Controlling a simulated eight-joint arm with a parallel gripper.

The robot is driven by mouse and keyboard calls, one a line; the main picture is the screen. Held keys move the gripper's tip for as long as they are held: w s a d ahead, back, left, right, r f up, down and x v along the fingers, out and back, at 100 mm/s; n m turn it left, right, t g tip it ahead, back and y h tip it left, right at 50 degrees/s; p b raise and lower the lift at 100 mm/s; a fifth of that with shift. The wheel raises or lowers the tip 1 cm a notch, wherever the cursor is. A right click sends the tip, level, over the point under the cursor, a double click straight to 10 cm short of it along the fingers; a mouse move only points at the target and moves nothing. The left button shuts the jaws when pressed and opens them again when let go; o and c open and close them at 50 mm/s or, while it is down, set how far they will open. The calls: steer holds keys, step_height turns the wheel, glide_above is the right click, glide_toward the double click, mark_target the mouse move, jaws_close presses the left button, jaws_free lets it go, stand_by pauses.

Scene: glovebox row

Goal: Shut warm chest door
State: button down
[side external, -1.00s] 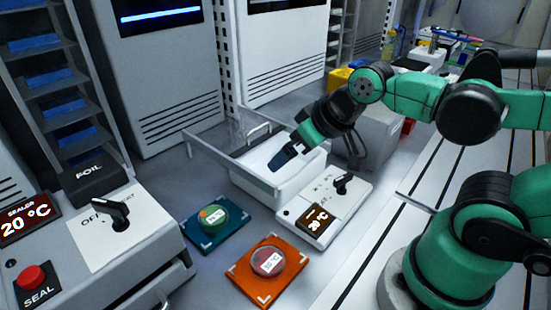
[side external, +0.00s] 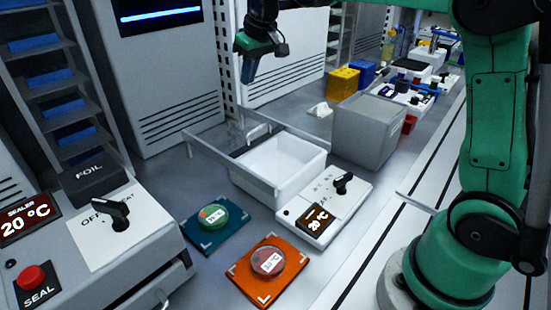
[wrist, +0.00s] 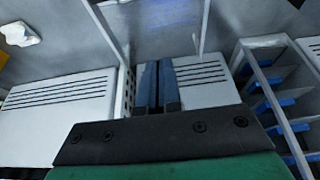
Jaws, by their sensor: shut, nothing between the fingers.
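The warm chest is a white open-topped box (side external: 295,178) with a control panel (side external: 335,197) that reads 20 °C and has a black knob. Its door (side external: 228,164) is a clear panel with a pale rim. It stands open, off the chest's left and back side, and the white inside of the box is bare and empty. My gripper (side external: 248,72) is high above and behind the chest, in front of the tall cabinets, pointing down and touching nothing. In the wrist view its blue fingers (wrist: 158,84) are together with nothing between them.
A teal pad (side external: 214,243) and an orange pad (side external: 290,284), each with a round dish, lie before the chest. A grey box (side external: 365,130) stands close behind right. The sealer (side external: 110,235) is at left. A white crumpled piece (side external: 320,110) lies behind.

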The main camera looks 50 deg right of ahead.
glide_above(254, 141)
steer(key=w, duration=0.5)
steer(key=f, duration=0.9)
steer(key=shift+s+d+f, duration=0.1)
steer(key=shift+d+f, duration=0.2)
steer(key=shift+f, duration=0.1)
steer(key=s, duration=0.3)
steer(key=shift+f, duration=0.15)
steer(key=shift+s+f, duration=0.15)
steer(key=shift+s, duration=0.35)
steer(key=shift+s, duration=0.1)
steer(key=s, duration=1.3)
